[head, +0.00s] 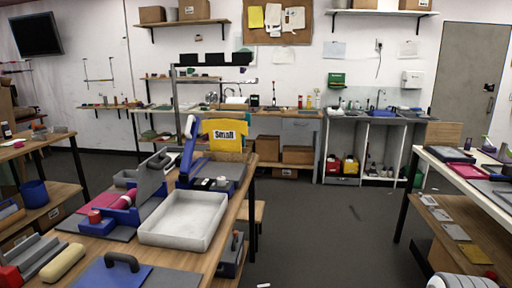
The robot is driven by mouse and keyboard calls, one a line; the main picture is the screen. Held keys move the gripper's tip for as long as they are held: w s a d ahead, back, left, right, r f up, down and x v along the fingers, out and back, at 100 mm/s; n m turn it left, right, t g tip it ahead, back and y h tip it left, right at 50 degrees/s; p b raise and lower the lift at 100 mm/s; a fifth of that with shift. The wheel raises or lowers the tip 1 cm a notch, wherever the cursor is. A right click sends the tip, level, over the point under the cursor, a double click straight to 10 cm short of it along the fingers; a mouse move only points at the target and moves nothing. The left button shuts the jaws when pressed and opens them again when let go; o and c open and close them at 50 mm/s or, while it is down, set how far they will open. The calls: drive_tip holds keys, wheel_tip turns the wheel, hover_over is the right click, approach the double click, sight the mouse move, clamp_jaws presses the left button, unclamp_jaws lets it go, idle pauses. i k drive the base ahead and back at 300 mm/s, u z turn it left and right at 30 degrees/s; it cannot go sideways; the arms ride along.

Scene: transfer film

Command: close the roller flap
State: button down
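On the wooden worktable (236,205) at left stands a device with a blue base (125,213) and a grey panel (150,180) tilted upward. A pink piece (106,199) lies beside its base. Behind it, another device has a blue arm (188,148) standing raised above a dark base, in front of a yellow "Small" sign (226,134). I cannot tell for certain which of these raised parts is the roller flap. My gripper is not in view.
A whitish tray (186,219) and a blue plate with a black handle (121,264) are on the same table. Open grey floor (335,220) lies between it and the right table (470,175). A sink counter (375,115) stands at the back.

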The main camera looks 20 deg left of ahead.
sight(150, 174)
drive_tip(key=u, duration=0.25)
drive_tip(key=i, duration=1.35)
drive_tip(key=u, duration=1)
drive_tip(key=i, duration=0.25)
drive_tip(key=u, duration=0.2)
drive_tip(key=k, duration=0.8)
drive_tip(key=u, duration=0.2)
drive_tip(key=i, duration=0.85)
drive_tip(key=z, duration=0.1)
